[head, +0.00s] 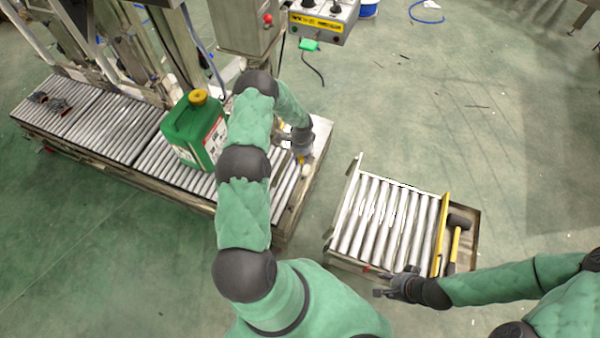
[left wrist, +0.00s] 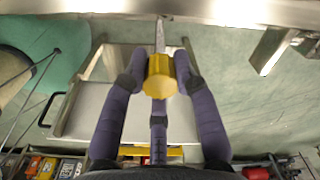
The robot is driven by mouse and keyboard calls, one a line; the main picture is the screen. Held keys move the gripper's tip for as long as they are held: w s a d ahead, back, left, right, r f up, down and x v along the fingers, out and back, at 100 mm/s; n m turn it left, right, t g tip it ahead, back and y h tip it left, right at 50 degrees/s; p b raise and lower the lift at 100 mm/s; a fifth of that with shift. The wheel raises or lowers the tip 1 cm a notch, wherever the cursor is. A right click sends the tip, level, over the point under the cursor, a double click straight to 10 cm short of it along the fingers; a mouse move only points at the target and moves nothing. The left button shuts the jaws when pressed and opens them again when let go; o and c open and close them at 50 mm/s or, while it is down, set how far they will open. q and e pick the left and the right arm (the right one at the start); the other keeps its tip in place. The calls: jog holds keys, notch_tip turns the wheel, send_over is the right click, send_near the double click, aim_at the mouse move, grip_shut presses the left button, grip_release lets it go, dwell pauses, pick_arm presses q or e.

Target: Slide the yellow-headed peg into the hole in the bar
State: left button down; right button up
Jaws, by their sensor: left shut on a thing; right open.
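The peg's yellow head (left wrist: 160,78) is between the fingers of my left gripper (left wrist: 160,72), which is shut on it. The grey metal shaft (left wrist: 160,36) points away from the gripper. Its far end is close to a long metal bar (left wrist: 90,9) across the top of the left wrist view. I cannot tell whether they touch, and I see no hole. In the head view my left gripper (head: 303,152) is over the right end of the long roller conveyor, with a small bit of yellow at its fingers. My right gripper (head: 388,289) is open and empty near the short roller table.
A green canister (head: 195,132) with a yellow cap stands on the long roller conveyor (head: 120,140). The short roller table (head: 385,215) has a yellow strip (head: 440,235) and a black-headed mallet (head: 457,232) at its right. Floor is clear between the two.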

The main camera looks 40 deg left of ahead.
pick_arm(q)
jog(key=shift+w+r, duration=0.25)
jog(key=shift+w, duration=0.45)
notch_tip(320, 180, down, 6)
jog(key=b, duration=0.5)
jog(key=shift+r+b, duration=0.1)
jog(key=shift+b, duration=0.35)
dwell(1.7)
jog(key=shift+f+b, duration=1.05)
jog(key=shift+f, duration=0.25)
jog(key=shift+f+b, duration=0.5)
jog(key=shift+f, duration=0.45)
jog(key=c, duration=0.9)
grip_release()
